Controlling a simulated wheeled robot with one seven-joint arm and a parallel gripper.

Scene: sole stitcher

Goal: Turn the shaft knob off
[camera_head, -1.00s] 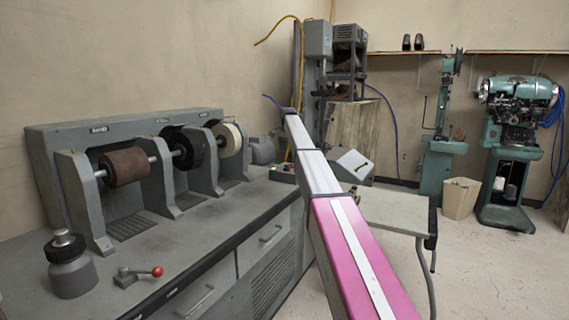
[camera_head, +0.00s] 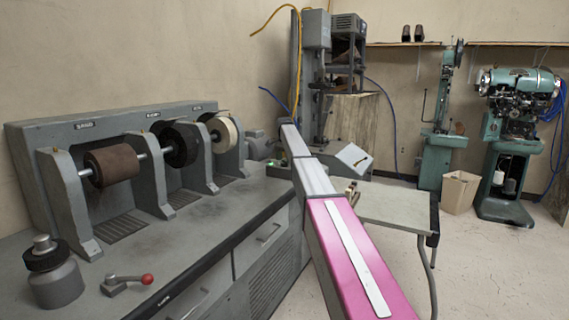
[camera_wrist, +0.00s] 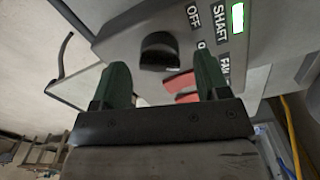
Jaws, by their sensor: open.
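The shaft knob (camera_wrist: 160,52) is black and round with a raised bar, on a grey panel (camera_wrist: 125,38) in the wrist view. The printed words SHAFT and OFF (camera_wrist: 193,17) stand to its right, near a lit green lamp (camera_wrist: 238,18). My gripper (camera_wrist: 161,58) has its two green fingers apart, one toward each side of the knob in the picture. Nothing is held between them. I cannot tell whether a finger touches the knob. In the head view my arm hides the gripper, and the knob cannot be made out.
Red parts (camera_wrist: 180,83) show just below the knob, between the fingers, near a FAN label. In the head view a grey bench (camera_head: 215,215) with grinding rollers stands at left. A small table (camera_head: 395,208) is right of my arm. Open floor lies at right.

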